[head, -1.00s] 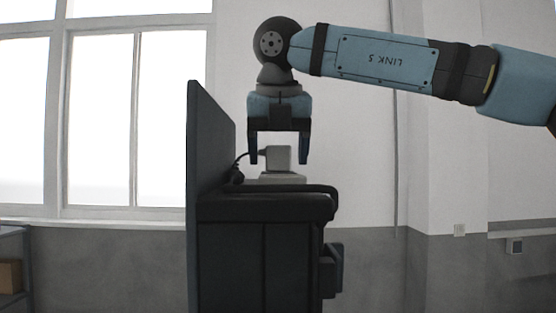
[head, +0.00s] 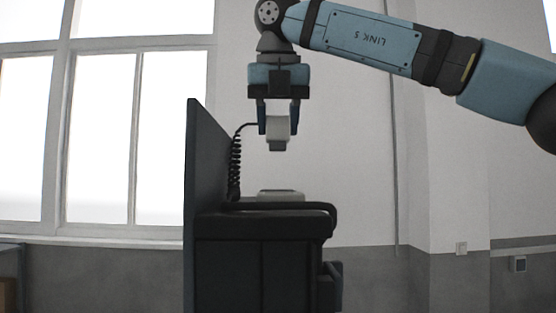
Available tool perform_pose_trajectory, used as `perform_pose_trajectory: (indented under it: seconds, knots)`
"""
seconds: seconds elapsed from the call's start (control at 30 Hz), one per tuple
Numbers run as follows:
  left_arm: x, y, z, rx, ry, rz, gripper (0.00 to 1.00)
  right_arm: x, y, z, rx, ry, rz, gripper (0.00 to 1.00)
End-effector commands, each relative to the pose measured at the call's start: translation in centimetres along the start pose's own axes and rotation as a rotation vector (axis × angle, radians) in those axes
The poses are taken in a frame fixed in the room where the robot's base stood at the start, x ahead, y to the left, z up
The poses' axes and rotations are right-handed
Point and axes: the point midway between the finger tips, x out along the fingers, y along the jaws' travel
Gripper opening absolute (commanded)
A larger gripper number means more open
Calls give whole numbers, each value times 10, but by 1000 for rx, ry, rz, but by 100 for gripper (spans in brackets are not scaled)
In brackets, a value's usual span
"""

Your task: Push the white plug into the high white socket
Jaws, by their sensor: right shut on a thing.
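The white plug (head: 278,128) hangs in my right gripper (head: 278,118), which is shut on it. Its darker lower end (head: 277,146) points down. A black coiled cord (head: 235,165) runs from the plug to the dark panel on the left. A low white block (head: 280,196), which looks like the socket, sits on the dark stand right below the plug. A clear gap shows between the plug and this block. The block's top face is seen nearly edge-on, so its opening is hidden. My left gripper is not in view.
The dark stand (head: 265,260) has a tall upright panel (head: 205,170) on its left and a raised dark rim (head: 325,222) around its top. A small dark box sticks out on its right side (head: 333,280).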

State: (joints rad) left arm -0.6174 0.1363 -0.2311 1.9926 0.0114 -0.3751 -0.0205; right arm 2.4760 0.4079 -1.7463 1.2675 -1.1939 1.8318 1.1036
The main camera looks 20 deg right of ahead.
Motion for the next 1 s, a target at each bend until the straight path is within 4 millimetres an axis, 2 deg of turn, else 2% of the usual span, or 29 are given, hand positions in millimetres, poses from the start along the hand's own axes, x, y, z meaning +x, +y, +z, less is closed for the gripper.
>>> perform_pose_trajectory:
  seconds: [0.03,0.2,0.43,0.6,1.0]
  knots:
    - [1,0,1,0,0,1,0,-16,2,6,2,-2,4,21]
    - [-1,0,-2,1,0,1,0,-62,2,25,2,-1,2,21]
    - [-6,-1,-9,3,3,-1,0,-102,1,42,1,0,0,21]
    - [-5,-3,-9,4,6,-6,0,-110,1,45,-1,0,0,21]
    - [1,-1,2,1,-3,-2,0,-99,0,41,-1,0,0,21]
